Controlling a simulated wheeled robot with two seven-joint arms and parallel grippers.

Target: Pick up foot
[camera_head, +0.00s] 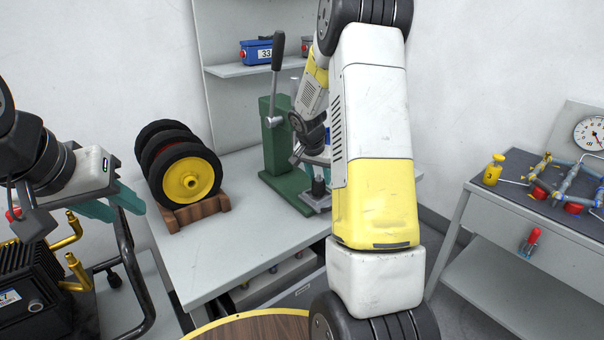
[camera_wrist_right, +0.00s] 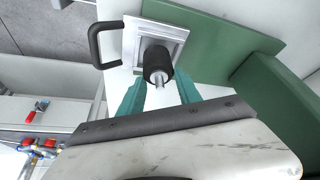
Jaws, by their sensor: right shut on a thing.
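The foot is a black rubber cylinder with a metal stud. In the right wrist view the foot (camera_wrist_right: 158,62) stands upright over a square metal plate with a handle (camera_wrist_right: 128,42), with its stud pointing toward the camera. In the head view the foot (camera_head: 318,187) shows below my right gripper (camera_head: 318,165). The teal fingers of my right gripper (camera_wrist_right: 160,80) are shut on the foot, one on each side. My right arm hides part of this area in the head view. My left gripper (camera_head: 120,204) is open and empty at the left, with its fingers apart.
A green lever press (camera_head: 275,150) stands on the grey table (camera_head: 245,235) beside the foot. Wheels on a wooden rack (camera_head: 200,210) stand to its left. A blue box (camera_head: 256,52) sits on the shelf. A side table at right holds a yellow bottle (camera_head: 493,171) and pipework.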

